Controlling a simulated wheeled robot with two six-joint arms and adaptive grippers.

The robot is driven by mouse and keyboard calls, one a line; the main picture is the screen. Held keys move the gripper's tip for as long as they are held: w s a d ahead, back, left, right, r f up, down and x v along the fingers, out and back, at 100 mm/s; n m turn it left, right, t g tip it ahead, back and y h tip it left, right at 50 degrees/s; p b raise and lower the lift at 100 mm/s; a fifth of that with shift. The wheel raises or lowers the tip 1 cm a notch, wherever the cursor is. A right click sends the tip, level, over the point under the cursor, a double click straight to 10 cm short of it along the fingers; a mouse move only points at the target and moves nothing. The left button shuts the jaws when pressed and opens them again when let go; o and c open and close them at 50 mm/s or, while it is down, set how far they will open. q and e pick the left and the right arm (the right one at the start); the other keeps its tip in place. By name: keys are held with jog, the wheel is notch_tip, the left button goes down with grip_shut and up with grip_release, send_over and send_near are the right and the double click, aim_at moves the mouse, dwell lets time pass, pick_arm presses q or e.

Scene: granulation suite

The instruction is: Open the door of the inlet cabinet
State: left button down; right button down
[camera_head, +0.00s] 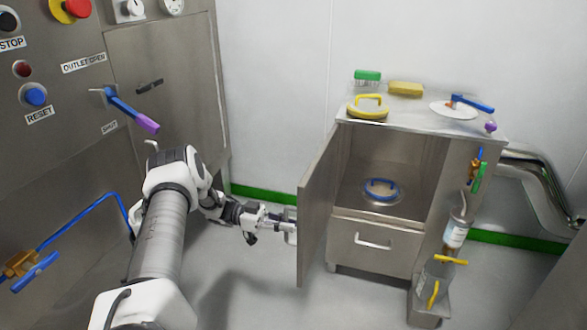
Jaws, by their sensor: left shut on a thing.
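The inlet cabinet (378,228) is a steel cabinet standing to the right of centre. Its door (318,209) is hinged on the left side and swung wide open toward me. The inside is in view and holds a round piece with a blue ring handle (381,189) on its floor. My left gripper (286,226) is at the outer face of the door, shut on the door handle (291,233). The handle is partly hidden by the fingers. My right gripper is not in view.
On the cabinet top lie a green brush (367,76), a yellow sponge (405,88), a yellow-handled lid (368,107) and a blue-handled disc (456,107). A bottle (456,229) hangs on the right side. A control panel (60,120) stands at left.

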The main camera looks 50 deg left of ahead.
pick_arm(q)
jog(key=c, duration=1.2)
grip_release()
jog(key=v, duration=1.2)
